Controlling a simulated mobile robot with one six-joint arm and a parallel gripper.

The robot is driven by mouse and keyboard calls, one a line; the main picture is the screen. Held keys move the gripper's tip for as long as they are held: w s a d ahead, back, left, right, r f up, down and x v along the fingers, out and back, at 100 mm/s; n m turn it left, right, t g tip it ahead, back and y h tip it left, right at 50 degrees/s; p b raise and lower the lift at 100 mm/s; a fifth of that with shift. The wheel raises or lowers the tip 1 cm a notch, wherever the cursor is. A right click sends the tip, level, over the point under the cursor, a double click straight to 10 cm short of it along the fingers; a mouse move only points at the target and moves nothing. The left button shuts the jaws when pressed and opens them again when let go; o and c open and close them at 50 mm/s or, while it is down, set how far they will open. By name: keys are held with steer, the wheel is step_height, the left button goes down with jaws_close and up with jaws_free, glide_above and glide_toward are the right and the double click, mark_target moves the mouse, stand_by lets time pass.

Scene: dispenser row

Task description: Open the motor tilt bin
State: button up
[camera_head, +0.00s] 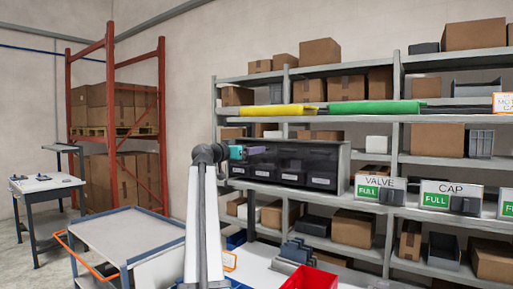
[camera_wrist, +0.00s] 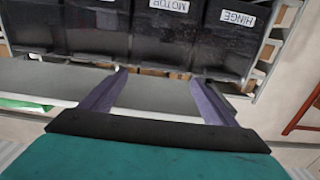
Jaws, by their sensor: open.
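The motor tilt bin (camera_wrist: 165,32) is a dark, glossy bin front with a white label reading MOTOR, in the wrist view's upper middle. It looks shut. The HINGE bin (camera_wrist: 228,42) is beside it on the right. In the head view the dark bin row (camera_head: 291,179) stands on the grey shelf; its labels are too small to read. My gripper (camera_wrist: 160,78) is open and empty, its two purple-grey fingers spread towards the lower edge of the motor bin. In the head view my gripper (camera_head: 262,150) is at the upper left of the row. Contact cannot be told.
Shelf units with boxes surround the bin row. VALVE (camera_head: 379,189) and CAP (camera_head: 455,197) signs hang at right. A red tray (camera_head: 309,277) sits low in front. A grey cart (camera_head: 125,232) and a red rack (camera_head: 161,120) stand at left.

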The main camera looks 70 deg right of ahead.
steer(key=p, duration=0.1)
glide_above(267, 161)
steer(key=w+a, duration=0.3)
steer(key=shift+w+a, duration=0.2)
